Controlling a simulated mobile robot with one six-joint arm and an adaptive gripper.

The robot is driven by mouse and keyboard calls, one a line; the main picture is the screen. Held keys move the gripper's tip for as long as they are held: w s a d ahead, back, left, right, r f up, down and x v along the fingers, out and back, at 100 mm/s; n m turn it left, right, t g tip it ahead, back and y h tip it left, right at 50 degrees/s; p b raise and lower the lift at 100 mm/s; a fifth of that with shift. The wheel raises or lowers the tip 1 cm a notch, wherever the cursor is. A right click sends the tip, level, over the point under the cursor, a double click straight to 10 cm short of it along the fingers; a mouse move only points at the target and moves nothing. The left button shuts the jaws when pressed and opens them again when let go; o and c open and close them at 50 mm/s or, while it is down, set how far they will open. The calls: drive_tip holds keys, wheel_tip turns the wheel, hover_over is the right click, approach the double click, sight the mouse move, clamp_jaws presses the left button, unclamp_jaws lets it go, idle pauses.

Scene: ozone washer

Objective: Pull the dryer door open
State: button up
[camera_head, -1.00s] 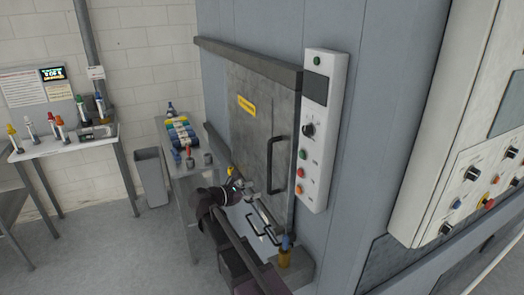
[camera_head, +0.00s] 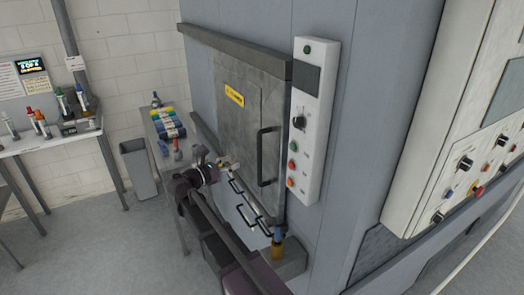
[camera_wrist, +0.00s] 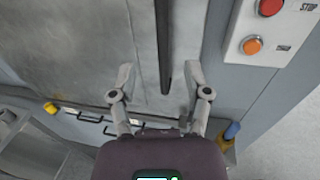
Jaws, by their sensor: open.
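The grey metal dryer door (camera_head: 240,115) with a yellow label is on the machine's front and looks closed; it fills much of the wrist view (camera_wrist: 60,45). Its black vertical bar handle (camera_head: 261,157) is at the door's right side. In the wrist view the handle (camera_wrist: 163,50) hangs down from the top, its lower end in line with the space between my fingers. My gripper (camera_head: 228,164) is open and empty; in the wrist view its fingers (camera_wrist: 160,75) stand apart on either side of the handle's line. I cannot tell how far it is from the handle.
A control panel (camera_head: 311,120) with buttons stands right of the door. Smaller black handles (camera_head: 245,205) and a ledge with a blue and yellow item (camera_head: 278,240) are below. A side table (camera_head: 168,130) with bottles is at left.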

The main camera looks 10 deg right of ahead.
sight(259, 150)
drive_tip(key=x, duration=1.2)
drive_tip(key=shift+w+d+f, duration=0.1)
drive_tip(key=shift+w+d, duration=0.15)
drive_tip(key=shift+d, duration=0.1)
